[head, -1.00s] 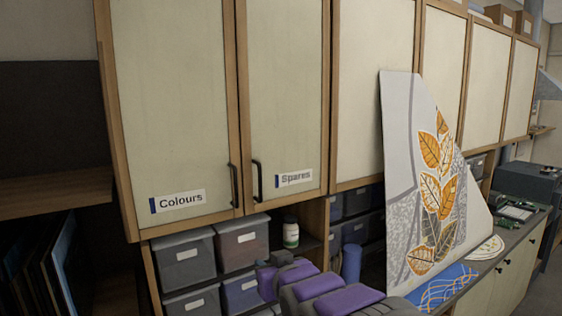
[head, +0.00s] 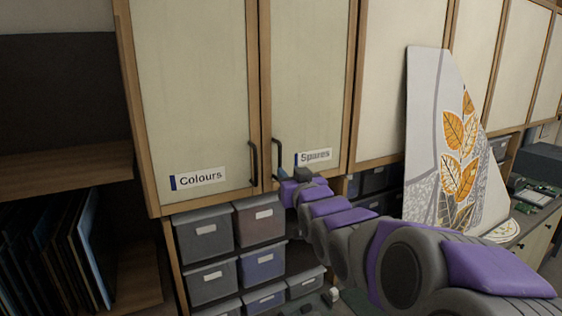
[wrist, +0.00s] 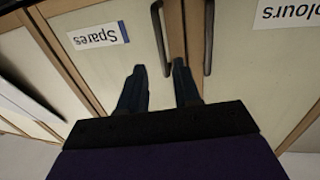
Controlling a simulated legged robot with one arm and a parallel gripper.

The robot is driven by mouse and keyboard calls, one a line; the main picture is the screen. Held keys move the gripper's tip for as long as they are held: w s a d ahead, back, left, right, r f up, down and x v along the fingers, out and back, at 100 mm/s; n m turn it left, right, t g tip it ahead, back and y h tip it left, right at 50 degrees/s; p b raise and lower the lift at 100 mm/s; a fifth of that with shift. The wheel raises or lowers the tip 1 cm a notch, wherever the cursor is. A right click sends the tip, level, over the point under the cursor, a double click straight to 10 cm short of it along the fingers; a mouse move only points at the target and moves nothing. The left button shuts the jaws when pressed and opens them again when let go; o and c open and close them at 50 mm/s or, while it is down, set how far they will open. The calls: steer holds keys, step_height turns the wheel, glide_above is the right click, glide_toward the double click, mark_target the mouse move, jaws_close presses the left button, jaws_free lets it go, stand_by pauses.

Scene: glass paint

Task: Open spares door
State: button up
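The Spares door (head: 308,80) is a cream panel in a wood frame, shut, with a Spares label (head: 313,156) low on it. Its dark bar handle (head: 277,157) is upright at the door's lower left edge. My gripper (head: 284,177) is at the handle's lower end, partly hiding it. In the wrist view, which is upside down, my gripper (wrist: 160,68) is open, its two dark fingers apart. The Spares handle (wrist: 159,35) lines up with the gap between them, one end showing between the fingertips. I cannot tell whether they touch it.
The Colours door (head: 192,80) is shut on the left, its handle (head: 253,163) close beside the Spares handle. Grey bins (head: 205,232) fill shelves below. A leaf-patterned panel (head: 425,120) leans on the counter to the right, behind my arm. Dark open shelves (head: 60,170) stand at far left.

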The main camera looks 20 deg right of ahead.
mark_target(280, 163)
steer(key=w, duration=0.3)
steer(key=w+d+p, duration=0.1)
steer(key=w, duration=0.5)
steer(key=shift+d+f, duration=0.1)
steer(key=shift+d, duration=0.3)
steer(key=shift+w+a, duration=0.15)
steer(key=shift+a, duration=0.05)
steer(key=shift+a, duration=0.1)
steer(key=shift+c, duration=0.4)
jaws_close()
